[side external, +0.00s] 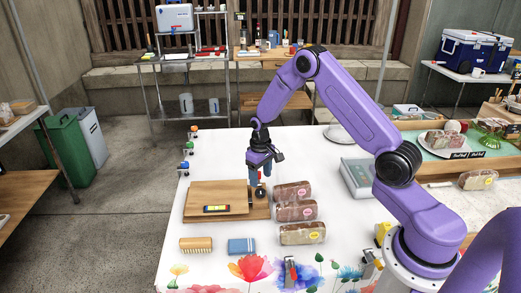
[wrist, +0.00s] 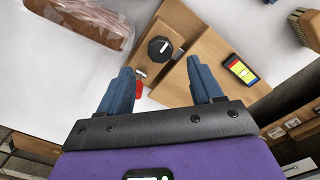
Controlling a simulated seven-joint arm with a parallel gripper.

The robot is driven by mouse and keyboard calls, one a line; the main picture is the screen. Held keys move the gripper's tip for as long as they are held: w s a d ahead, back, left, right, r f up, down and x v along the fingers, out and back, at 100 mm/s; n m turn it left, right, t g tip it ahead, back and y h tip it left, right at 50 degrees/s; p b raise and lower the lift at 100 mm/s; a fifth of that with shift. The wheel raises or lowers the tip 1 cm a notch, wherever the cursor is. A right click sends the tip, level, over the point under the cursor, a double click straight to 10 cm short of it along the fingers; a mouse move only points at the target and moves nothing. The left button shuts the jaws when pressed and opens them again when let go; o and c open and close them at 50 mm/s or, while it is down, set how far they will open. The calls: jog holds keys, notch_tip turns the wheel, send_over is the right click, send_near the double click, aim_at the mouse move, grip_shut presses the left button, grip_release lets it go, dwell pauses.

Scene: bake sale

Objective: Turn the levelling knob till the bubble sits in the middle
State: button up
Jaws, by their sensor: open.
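A dark faceted knob (side external: 261,193) stands on the right part of a wooden board (side external: 226,190); in the wrist view the knob (wrist: 160,48) shows a pale mark on its side. A small level (side external: 217,208) with yellow, red and blue parts lies on the board's raised plate, left of the knob. It also shows in the wrist view (wrist: 240,70), right of the knob. Its bubble is too small to make out. My gripper (side external: 260,179) points down just above the knob. In the wrist view its blue fingers (wrist: 160,67) are apart and empty, with the knob beyond their tips.
Several wrapped loaves (side external: 295,212) lie close to the right of the board; one (wrist: 90,18) is in the wrist view. A brush (side external: 196,244) and a blue packet (side external: 241,246) lie in front. The white table (side external: 228,151) is clear behind the board.

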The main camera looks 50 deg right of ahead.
aim_at(260, 191)
notch_tip(260, 191, up, 11)
jog(key=shift+r, duration=0.2)
dwell(0.4)
jog(key=s+a+r+n, duration=0.3)
jog(key=s+a, duration=0.4)
jog(key=s+a+r+n, duration=0.3)
jog(key=s+a+r, duration=0.1)
jog(key=s+a, duration=0.35)
jog(key=s+r+n, duration=0.1)
jog(key=s+n, duration=0.5)
jog(key=s, duration=1.5)
jog(key=shift+s+a+r, duration=0.2)
jog(key=shift+a+r, duration=0.05)
jog(key=shift+r, duration=0.05)
